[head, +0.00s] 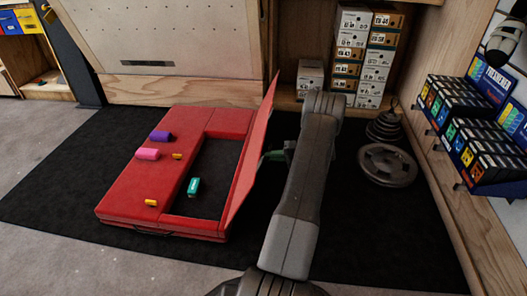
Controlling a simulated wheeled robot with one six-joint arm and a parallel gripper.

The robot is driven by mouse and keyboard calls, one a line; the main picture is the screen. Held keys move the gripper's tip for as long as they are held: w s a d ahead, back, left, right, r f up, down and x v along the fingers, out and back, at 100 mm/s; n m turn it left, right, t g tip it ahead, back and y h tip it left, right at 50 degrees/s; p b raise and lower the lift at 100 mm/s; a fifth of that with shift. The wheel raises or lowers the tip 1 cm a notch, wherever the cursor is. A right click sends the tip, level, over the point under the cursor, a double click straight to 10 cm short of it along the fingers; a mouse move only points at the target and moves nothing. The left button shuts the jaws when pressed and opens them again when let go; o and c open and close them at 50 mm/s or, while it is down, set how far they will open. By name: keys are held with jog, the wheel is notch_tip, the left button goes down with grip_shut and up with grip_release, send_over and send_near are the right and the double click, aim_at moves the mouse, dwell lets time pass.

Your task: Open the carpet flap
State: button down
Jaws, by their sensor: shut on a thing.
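A red pad (136,190) lies on the dark mat. Its red carpet flap (257,150) stands raised and steeply tilted along the right side of a dark rectangular recess (215,182). My gripper (270,156) is at the right face of the flap, about halfway along it, and is shut on it. My arm crosses in front and hides part of the gripper, so the exact hold on the flap is hard to see.
In the recess lies a teal item (193,187). Purple (161,136), pink (148,154) and small yellow items lie on the pad. Weight plates (387,165) lie right of my arm, shoe boxes (375,65) stand behind, and a display shelf (480,130) is at right.

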jog(key=shift+s+d+f+y, duration=0.15)
jog(key=shift+s+f, duration=0.1)
jog(key=shift+f, duration=0.5)
jog(key=shift+s+d+f+y, duration=0.15)
jog(key=shift+s+f, duration=0.05)
jog(key=shift+f, duration=0.55)
jog(key=c, duration=1.5)
grip_release()
jog(key=shift+w+a+f, duration=0.1)
jog(key=shift+a+f, duration=0.05)
jog(key=shift+a, duration=0.15)
jog(key=shift+w+r, duration=0.1)
jog(key=shift+r, duration=0.2)
jog(key=shift+d+r, duration=0.15)
jog(key=shift+d, duration=0.05)
jog(key=shift+d, duration=0.15)
jog(key=d+r+p, duration=0.2)
jog(key=d+p, duration=0.1)
jog(key=d, duration=1)
jog(key=shift+s+d+r+p, duration=0.15)
jog(key=shift+s+d+p, duration=0.15)
jog(key=shift+s+p, duration=0.15)
jog(key=shift+c, duration=0.3)
